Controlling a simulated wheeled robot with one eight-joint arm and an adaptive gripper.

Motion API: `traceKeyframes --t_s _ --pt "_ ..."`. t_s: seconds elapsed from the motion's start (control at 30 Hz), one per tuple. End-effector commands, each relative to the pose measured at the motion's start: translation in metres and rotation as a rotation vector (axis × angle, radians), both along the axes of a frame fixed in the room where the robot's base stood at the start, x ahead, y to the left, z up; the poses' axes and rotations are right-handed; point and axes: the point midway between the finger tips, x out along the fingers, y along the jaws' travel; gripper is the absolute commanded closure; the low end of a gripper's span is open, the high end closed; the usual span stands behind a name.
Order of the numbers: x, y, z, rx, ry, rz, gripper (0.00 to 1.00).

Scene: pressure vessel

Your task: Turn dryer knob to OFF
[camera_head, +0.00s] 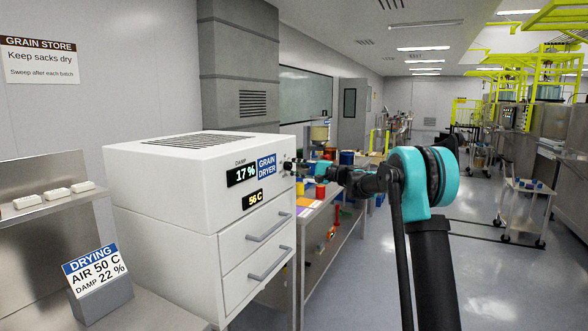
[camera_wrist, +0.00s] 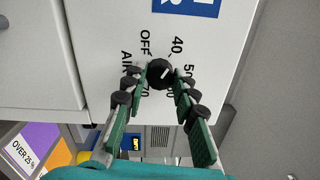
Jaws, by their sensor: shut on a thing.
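The grain dryer (camera_head: 200,190) is a white box at the left of the head view. Its displays read DAMP 17 % and 56 C. In the wrist view its black round knob (camera_wrist: 160,72) sits among the labels OFF, 40, 50, 60 and 70. Its white mark slants to the upper right, towards the 40 and 50 side and away from OFF. My gripper (camera_wrist: 157,82) is shut on the knob, with a green-padded finger on each side. In the head view my gripper (camera_head: 296,165) is at the dryer's front, and the knob is mostly hidden there.
Drawers with grey handles (camera_head: 268,228) are below the dryer's panel. A table (camera_head: 315,245) with colourful items stands beyond the dryer. A sign (camera_head: 98,285) reads DRYING, AIR 50 C, DAMP 22 %. Open floor (camera_head: 490,285) lies to the right.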

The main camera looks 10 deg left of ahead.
Motion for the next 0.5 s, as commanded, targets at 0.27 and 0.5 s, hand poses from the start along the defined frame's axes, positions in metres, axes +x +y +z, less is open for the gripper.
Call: traceKeyframes --t_s 0.27,0.5 --pt "-0.0002 -0.0007 -0.0014 -0.092 -0.247 0.002 1.0" --pt "-0.0001 -0.0007 -0.002 -0.171 -0.461 0.003 1.0"
